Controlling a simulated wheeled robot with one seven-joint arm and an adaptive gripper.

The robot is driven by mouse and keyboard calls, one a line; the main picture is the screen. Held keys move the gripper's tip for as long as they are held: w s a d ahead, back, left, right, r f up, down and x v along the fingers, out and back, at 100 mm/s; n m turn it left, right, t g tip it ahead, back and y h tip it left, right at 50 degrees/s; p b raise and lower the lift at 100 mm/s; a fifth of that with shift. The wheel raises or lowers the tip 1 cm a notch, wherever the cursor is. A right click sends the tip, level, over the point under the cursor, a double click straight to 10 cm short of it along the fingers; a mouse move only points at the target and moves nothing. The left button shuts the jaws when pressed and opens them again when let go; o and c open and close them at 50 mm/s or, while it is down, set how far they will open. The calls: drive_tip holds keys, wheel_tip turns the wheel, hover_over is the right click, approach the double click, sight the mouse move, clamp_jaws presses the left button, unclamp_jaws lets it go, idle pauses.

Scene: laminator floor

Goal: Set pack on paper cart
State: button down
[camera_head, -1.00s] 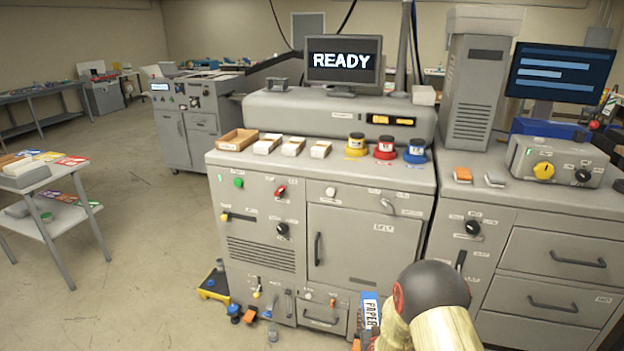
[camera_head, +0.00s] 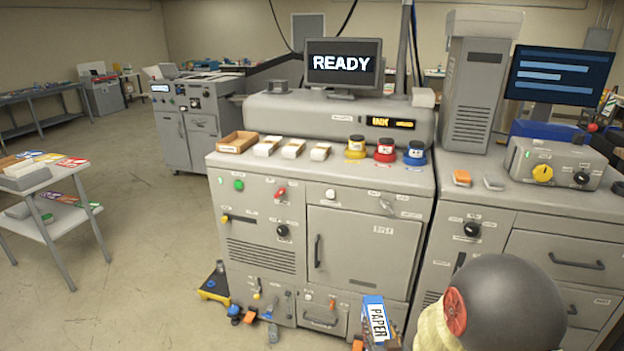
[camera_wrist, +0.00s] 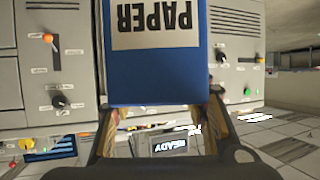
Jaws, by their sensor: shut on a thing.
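The pack is a blue box with a white PAPER label (camera_head: 377,322), low in the head view right of centre. It fills the upper middle of the wrist view (camera_wrist: 160,75). My gripper (camera_wrist: 162,108) is shut on the pack, with a finger at each side of its near end. My own arm hides part of the pack and gripper in the head view. A two-tier grey cart (camera_head: 50,218) at the left edge, bearing stacks of paper and coloured cards, may be the paper cart; no label shows. It stands well away from the pack.
A large grey machine (camera_head: 320,230) stands ahead, with a READY screen (camera_head: 342,62) and ink jars on its top. A drawer cabinet (camera_head: 555,255) is at the right. A low yellow-edged platform (camera_head: 214,289) and small items lie on the floor. Floor between cart and machine is mostly clear.

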drive_tip(key=s+f, duration=0.1)
drive_tip(key=f, duration=0.1)
drive_tip(key=s+f, duration=0.2)
drive_tip(key=f, duration=0.1)
drive_tip(key=s+f, duration=0.2)
drive_tip(key=shift+f, duration=0.15)
drive_tip(key=shift+s, duration=0.1)
